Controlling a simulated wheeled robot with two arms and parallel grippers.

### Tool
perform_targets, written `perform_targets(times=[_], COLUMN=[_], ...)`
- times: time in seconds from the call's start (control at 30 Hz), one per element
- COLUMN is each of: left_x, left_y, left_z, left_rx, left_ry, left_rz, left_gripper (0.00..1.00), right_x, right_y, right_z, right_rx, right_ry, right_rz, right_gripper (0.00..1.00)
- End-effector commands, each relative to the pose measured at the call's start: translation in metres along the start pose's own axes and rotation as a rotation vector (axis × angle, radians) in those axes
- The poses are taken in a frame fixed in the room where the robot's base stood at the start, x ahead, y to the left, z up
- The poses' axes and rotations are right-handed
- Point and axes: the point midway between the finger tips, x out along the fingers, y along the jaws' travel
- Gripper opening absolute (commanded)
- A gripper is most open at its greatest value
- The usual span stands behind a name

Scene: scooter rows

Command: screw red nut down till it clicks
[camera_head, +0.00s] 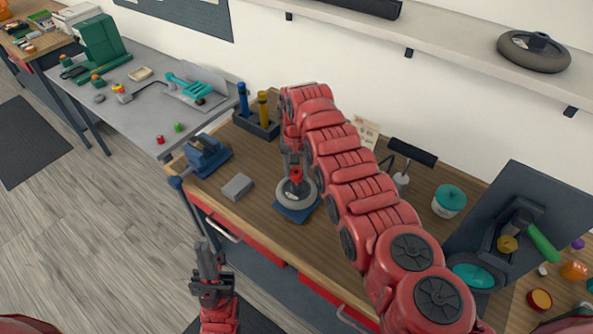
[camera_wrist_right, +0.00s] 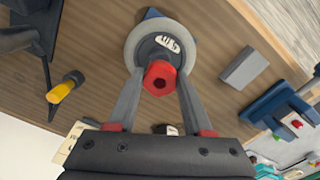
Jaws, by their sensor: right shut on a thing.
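The red nut (camera_head: 296,174) sits on top of a small grey-rimmed wheel (camera_head: 284,197), at its hub. In the right wrist view the nut (camera_wrist_right: 160,77) shows a dark hole in its middle, and the wheel (camera_wrist_right: 132,50) lies behind it. My right gripper (camera_head: 292,164) reaches down from above; its two grey fingers (camera_wrist_right: 160,80) stand on either side of the nut, shut on it. The wheel rests on a blue stand (camera_head: 290,213) on the wooden bench. My left gripper (camera_head: 209,258) is off the bench's front edge, empty; its finger gap is unclear.
On the bench are a blue vise (camera_head: 205,157), a grey block (camera_head: 237,187), a holder with blue and yellow handles (camera_head: 262,127) and a teal-lidded tub (camera_head: 448,202). A dark panel (camera_head: 512,215) stands at right. Smaller red (camera_head: 160,139) and green (camera_head: 178,127) pieces lie on the grey table.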

Motion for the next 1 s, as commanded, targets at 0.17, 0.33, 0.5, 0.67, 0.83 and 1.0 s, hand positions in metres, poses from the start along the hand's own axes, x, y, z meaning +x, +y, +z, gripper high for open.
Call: perform_targets(times=[0.17,0.33,0.5,0.67,0.83,1.0], left_x=[-0.001,-0.001,-0.004,-0.007,-0.011,-0.014], left_y=[0.000,0.000,0.000,0.000,0.001,0.001], left_z=[0.000,0.000,0.001,0.001,0.002,0.002], left_rx=[0.000,0.000,0.000,0.000,0.000,0.000], left_ry=[0.000,0.000,0.000,0.000,0.000,0.000], left_rz=[0.000,0.000,0.000,0.000,0.000,0.000], left_gripper=[0.00,0.00,0.00,0.00,0.00,0.00], right_x=[0.000,0.000,0.003,0.007,0.011,0.015], right_y=[0.000,0.000,0.000,0.000,0.000,0.000], right_z=[0.000,0.000,0.000,0.000,0.000,0.000], right_rx=[0.000,0.000,0.000,0.000,0.000,0.000], right_ry=[0.000,0.000,0.000,0.000,0.000,0.000], right_rz=[0.000,0.000,0.000,0.000,0.000,0.000], right_gripper=[0.00,0.00,0.00,0.00,0.00,0.00])
